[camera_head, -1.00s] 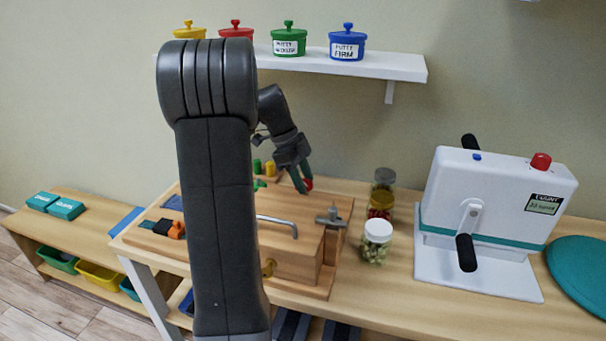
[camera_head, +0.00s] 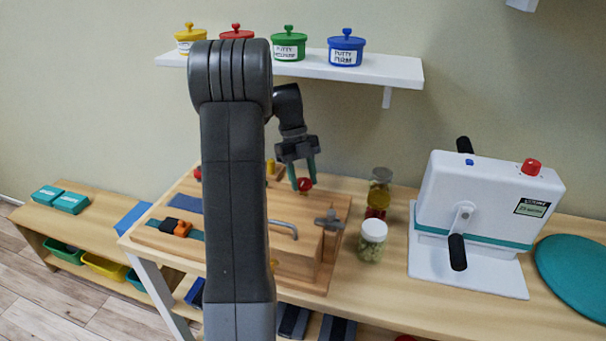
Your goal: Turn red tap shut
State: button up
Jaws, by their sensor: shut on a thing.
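The red tap (camera_head: 304,185) is a small round red knob at the back right of the wooden activity board (camera_head: 312,285). My gripper (camera_head: 303,178) comes down on it from above, with its two green-tipped fingers on either side of the knob, closed on it. The lower part of the tap is hidden behind the board's raised wooden block. The knob's turn angle is too small to tell.
A metal T-shaped tap (camera_head: 328,222) and a metal lever handle (camera_head: 283,228) stand on the board near my gripper. Jars (camera_head: 372,240) stand to the right, beside a white crank machine (camera_head: 480,215). A shelf with putty pots (camera_head: 345,48) hangs above.

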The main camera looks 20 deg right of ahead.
dwell(0.4)
jog(key=o, duration=1)
